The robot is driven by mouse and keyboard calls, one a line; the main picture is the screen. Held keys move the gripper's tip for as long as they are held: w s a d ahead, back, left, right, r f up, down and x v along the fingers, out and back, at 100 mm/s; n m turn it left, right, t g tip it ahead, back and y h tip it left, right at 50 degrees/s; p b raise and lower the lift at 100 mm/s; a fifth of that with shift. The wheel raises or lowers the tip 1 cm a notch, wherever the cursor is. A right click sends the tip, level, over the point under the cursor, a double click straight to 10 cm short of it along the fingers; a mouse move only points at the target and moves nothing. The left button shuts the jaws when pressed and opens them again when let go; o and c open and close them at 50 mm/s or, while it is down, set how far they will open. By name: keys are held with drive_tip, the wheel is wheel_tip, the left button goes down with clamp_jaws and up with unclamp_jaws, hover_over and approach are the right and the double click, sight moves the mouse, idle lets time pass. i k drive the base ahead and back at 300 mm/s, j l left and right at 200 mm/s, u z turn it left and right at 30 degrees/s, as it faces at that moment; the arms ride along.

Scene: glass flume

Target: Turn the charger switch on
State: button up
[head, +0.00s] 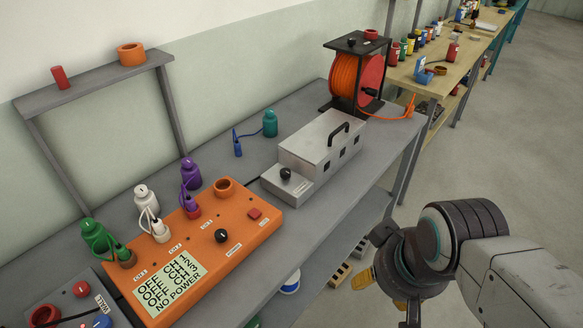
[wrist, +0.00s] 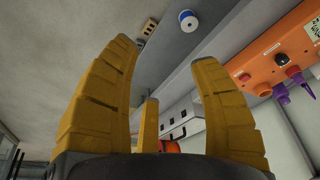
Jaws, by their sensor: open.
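The charger is an orange box (head: 205,250) on the grey bench in the head view. Its pale display (head: 170,283) reads OFF for its channels and NO POWER. A red switch (head: 255,214) sits on its right top, near a black knob (head: 221,236). I cannot tell the switch's position from its shape. Part of the box (wrist: 272,62) shows at the right of the wrist view, tilted. My gripper (head: 382,291) is off the bench's front edge, to the right of the charger and apart from it. Its yellow fingers (wrist: 163,62) are spread and empty.
Green, white and purple corded bottles (head: 191,174) stand at the charger's back. A grey metal box (head: 320,145) and an orange cable reel (head: 357,80) are farther along the bench (head: 330,205). A box with a red knob (head: 81,289) is at left. The floor at right is clear.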

sight(285, 172)
drive_tip(key=i+l+u, duration=0.3)
drive_tip(key=u, duration=0.15)
drive_tip(key=i+l+u, duration=0.45)
drive_tip(key=k, duration=0.1)
